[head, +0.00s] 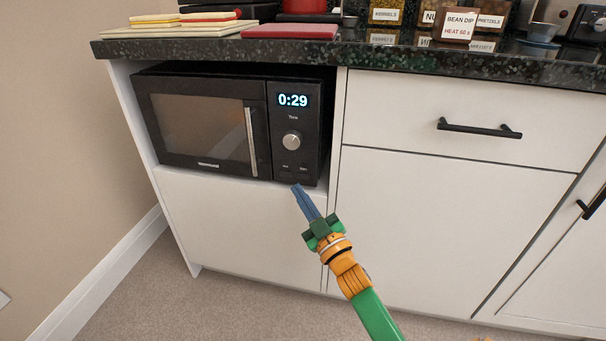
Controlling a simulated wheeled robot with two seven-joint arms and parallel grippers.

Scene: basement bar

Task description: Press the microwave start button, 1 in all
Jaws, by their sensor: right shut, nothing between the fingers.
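A black microwave (200,123) sits in an open niche of the white cabinet below the counter, with its door shut. Its lit display (293,100) reads 0:29. A round silver knob (291,142) is below the display, under the word Time. Two small buttons sit near the bottom of the panel; the right-hand one (304,169) appears to be the start button, but its label is too small to read surely. My right gripper (298,189) is shut and empty, its blue fingertips just below the panel's lower edge. I cannot tell if they touch it. My left gripper is out of view.
The dark speckled counter (210,47) juts out above the microwave. White drawers with black handles (480,128) are to the right. A beige wall is at left.

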